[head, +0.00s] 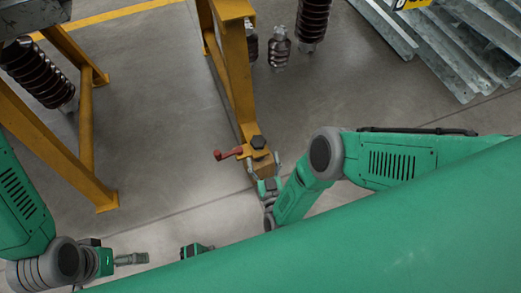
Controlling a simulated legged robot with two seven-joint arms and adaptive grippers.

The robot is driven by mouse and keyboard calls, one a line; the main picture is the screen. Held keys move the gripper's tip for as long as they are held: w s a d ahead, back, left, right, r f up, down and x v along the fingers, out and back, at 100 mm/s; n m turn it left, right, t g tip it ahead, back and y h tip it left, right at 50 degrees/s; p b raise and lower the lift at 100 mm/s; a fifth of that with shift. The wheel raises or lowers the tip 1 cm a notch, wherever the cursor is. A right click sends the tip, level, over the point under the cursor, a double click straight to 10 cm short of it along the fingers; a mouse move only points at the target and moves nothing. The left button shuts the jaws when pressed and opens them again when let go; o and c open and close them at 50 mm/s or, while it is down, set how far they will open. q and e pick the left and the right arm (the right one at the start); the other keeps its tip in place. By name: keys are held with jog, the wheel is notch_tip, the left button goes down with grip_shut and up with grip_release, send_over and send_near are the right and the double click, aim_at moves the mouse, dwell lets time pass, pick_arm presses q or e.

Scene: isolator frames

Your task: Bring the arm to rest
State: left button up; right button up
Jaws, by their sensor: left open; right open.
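My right arm comes in from the right, and its gripper (264,168) is open at the end of a yellow frame beam. Its fingers lie on either side of the beam's end block; I cannot tell if they touch it. A dark hex bolt head (258,142) and a red-handled part (228,154) sit on the beam end just beyond the gripper. My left arm comes in from the left edge, and its gripper (132,259) is low at the lower left, seen edge-on, with nothing visible in it.
A yellow frame (88,140) stands at the left with a dark ribbed insulator (38,75). The yellow beam (236,75) runs up the middle. More insulators (279,47) stand behind it. Grey steel profiles (440,45) lie at the upper right. The floor (165,110) between the frames is clear.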

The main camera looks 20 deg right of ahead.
jog(key=shift+s, duration=0.15)
dwell(0.4)
jog(key=shift+w+a+f+n+g+y, duration=0.1)
jog(key=shift+w+a+n+g+y, duration=0.4)
jog(key=shift+w+g+y, duration=0.4)
jog(key=s+d+r+g, duration=0.8)
jog(key=s, duration=0.3)
jog(key=s+d+r+g, duration=0.8)
jog(key=s, duration=0.4)
notch_tip(320, 180, up, 17)
jog(key=p, duration=1.8)
jog(key=shift+w+a+r+n, duration=0.15)
jog(key=shift+w+a+n, duration=0.15)
jog(key=shift+w, duration=0.1)
